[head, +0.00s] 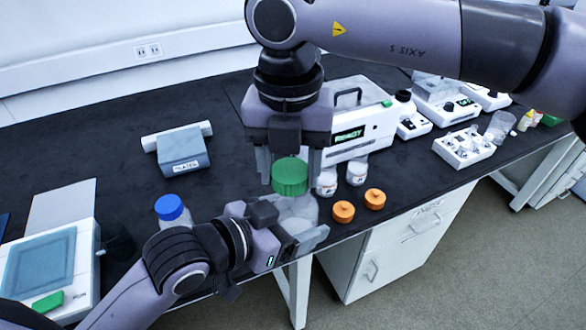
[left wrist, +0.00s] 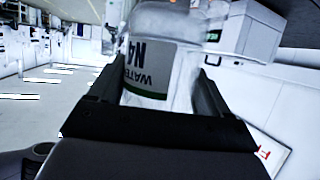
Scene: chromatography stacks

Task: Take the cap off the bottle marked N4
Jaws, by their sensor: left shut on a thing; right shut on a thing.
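The bottle marked N4 (left wrist: 152,70) shows upside down in the left wrist view, with a grey "WATER N4" label and a green stripe. My left gripper (head: 303,229) is shut on its clear body (head: 297,209) near the bench's front edge. A green cap (head: 290,178) is directly above the bottle in the head view. My right gripper (head: 290,167) reaches down from above and is shut on the green cap, a finger on each side. I cannot tell whether the cap still touches the bottle's neck, which is hidden.
Two small jars (head: 357,170) and two orange caps (head: 343,211) stand close on the right. A blue-capped bottle (head: 170,208) is behind my left arm. A white machine reading "READY" (head: 372,137) stands behind my right gripper. The bench (head: 110,165) is clear at back left.

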